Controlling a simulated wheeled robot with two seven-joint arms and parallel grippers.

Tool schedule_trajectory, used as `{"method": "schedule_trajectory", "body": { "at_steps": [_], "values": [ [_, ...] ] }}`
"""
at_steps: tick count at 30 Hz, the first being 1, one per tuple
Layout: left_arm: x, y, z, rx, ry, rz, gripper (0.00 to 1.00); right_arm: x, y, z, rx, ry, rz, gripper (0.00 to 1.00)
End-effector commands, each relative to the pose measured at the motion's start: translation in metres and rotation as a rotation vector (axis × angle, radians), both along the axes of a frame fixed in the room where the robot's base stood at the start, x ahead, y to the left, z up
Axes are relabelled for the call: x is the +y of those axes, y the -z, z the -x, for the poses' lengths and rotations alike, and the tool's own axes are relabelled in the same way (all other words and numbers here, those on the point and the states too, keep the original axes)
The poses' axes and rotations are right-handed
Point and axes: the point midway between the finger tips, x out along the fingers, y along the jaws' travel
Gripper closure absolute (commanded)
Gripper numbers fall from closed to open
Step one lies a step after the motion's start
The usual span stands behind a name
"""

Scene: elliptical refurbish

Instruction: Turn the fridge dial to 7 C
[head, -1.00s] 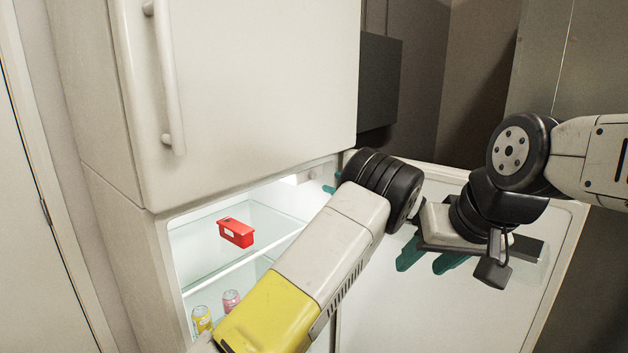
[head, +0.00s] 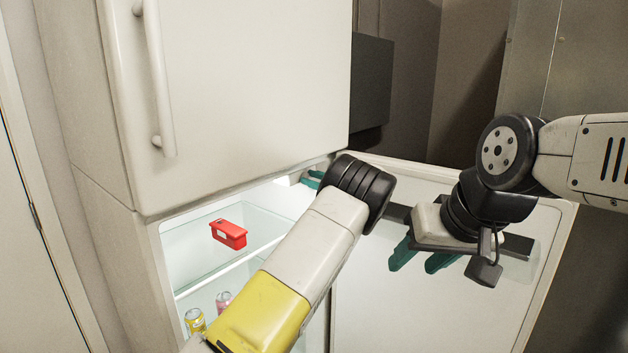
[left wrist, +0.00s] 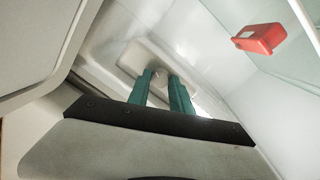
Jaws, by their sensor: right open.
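The open fridge compartment (head: 250,215) is lit inside. In the left wrist view, a pale round dial (left wrist: 159,72) on a light housing (left wrist: 131,58) shows at the compartment's upper wall. My left gripper (left wrist: 161,74) has its two teal fingertips apart at the dial, one on each side; whether they touch it is unclear. In the head view my left gripper (head: 312,180) is partly hidden behind my wrist, and the dial cannot be made out. Its number marks are not readable. My right gripper (head: 421,262) is open and empty in front of the open fridge door.
A red container (head: 229,234) sits on the glass shelf, with a yellow can (head: 195,321) and a pink can (head: 223,300) below. The open fridge door (head: 400,315) spreads to the right. The closed upper door (head: 240,90) with its handle (head: 160,80) is above.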

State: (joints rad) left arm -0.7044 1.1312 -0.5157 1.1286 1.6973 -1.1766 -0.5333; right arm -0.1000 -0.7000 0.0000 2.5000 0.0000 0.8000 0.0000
Motion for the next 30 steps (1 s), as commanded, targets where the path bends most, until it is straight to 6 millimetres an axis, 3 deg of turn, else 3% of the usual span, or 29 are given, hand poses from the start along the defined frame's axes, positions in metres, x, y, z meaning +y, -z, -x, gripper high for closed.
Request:
{"method": "schedule_trajectory", "body": {
  "at_steps": [1,3,10,21,30],
  "values": [
    [-0.0002,-0.0002,-0.0001,0.000,0.001,0.000,0.87,0.0000,0.0000,0.0000,0.000,0.000,0.000,0.52],
    [-0.0004,-0.0003,-0.0001,0.000,0.001,0.000,1.00,0.0000,0.0000,0.0000,0.000,0.000,0.000,0.52],
    [0.0000,0.0003,-0.0001,-0.035,0.000,0.028,1.00,0.0000,0.0000,0.0000,0.000,0.000,0.000,0.52],
    [-0.0003,0.0008,-0.0004,-0.288,0.001,0.210,1.00,0.0000,0.0000,0.0000,0.000,0.000,0.000,0.52],
    [-0.0006,0.0006,-0.0003,-0.302,0.001,0.220,1.00,0.0000,0.0000,0.0000,0.000,0.000,0.000,0.52]
  ]
}}
